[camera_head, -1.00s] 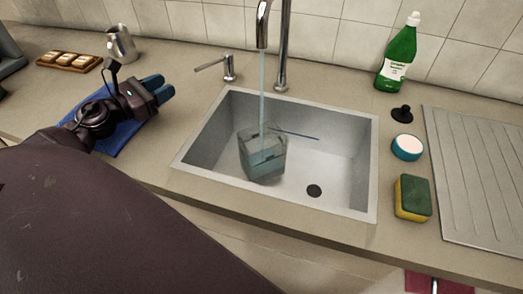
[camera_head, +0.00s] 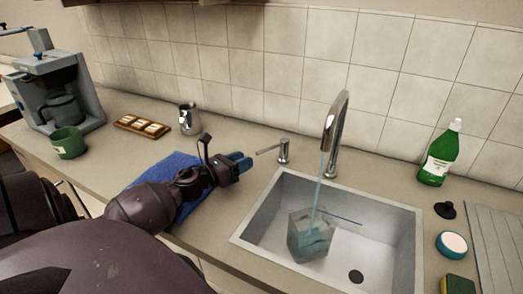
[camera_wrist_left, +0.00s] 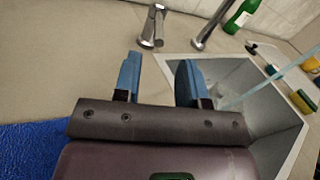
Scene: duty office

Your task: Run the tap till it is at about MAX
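The chrome tap (camera_head: 336,130) is running. A thin stream of water (camera_head: 319,185) falls into a clear square container (camera_head: 311,238) standing in the sink (camera_head: 383,245). The container holds bluish water; I cannot read a MAX mark or the exact level. A short chrome post with a thin lever-like arm (camera_head: 283,151) stands left of the tap, also in the left wrist view (camera_wrist_left: 152,28). My left gripper (camera_head: 243,160) is over the counter left of the post, apart from it. In the left wrist view its blue fingers (camera_wrist_left: 160,75) are apart and empty. My right gripper is not in view.
A blue cloth (camera_head: 165,172) lies under my left arm. Behind are a steel pitcher (camera_head: 190,119), a wooden tray (camera_head: 142,127), a green mug (camera_head: 68,143) and a coffee machine (camera_head: 58,85). Right of the sink are a green bottle (camera_head: 440,155), a black plug, a round tub and a sponge (camera_head: 458,285).

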